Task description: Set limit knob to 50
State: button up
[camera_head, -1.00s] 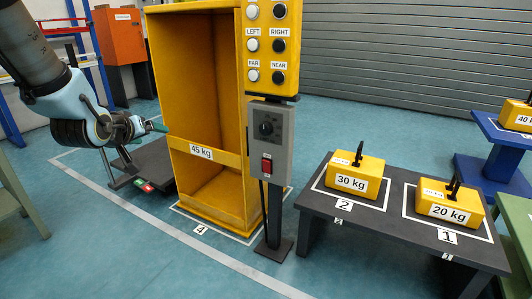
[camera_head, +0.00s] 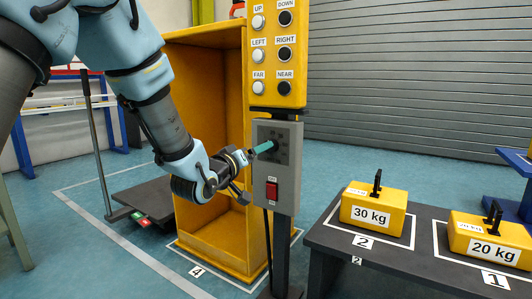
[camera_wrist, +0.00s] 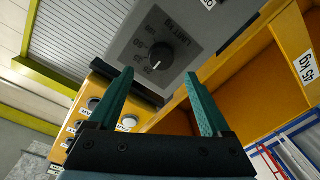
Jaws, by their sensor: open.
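The limit knob (camera_wrist: 159,56) is a round black dial on the grey control box (camera_head: 285,200), marked "LIMIT kg" in the wrist view. Its white pointer line shows, but the dial numbers are too small and tilted to read surely. My gripper (camera_head: 266,147) is at the box's upper part in the head view, its fingers covering part of the knob area. In the wrist view my gripper (camera_wrist: 158,75) is open, its two teal fingers apart, with the knob beyond and between their tips. I cannot tell whether they touch it.
A red switch (camera_head: 272,190) sits lower on the box. A yellow button panel (camera_head: 272,60) is above it. A yellow cabinet (camera_head: 207,250) stands close on the left. A dark table (camera_head: 400,260) with 30 kg (camera_head: 374,210) and 20 kg (camera_head: 490,238) weights is on the right.

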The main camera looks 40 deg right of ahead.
jog(key=b+x, duration=0.1)
jog(key=x, duration=0.5)
jog(key=shift+a, duration=0.1)
grip_shut()
dwell(0.6)
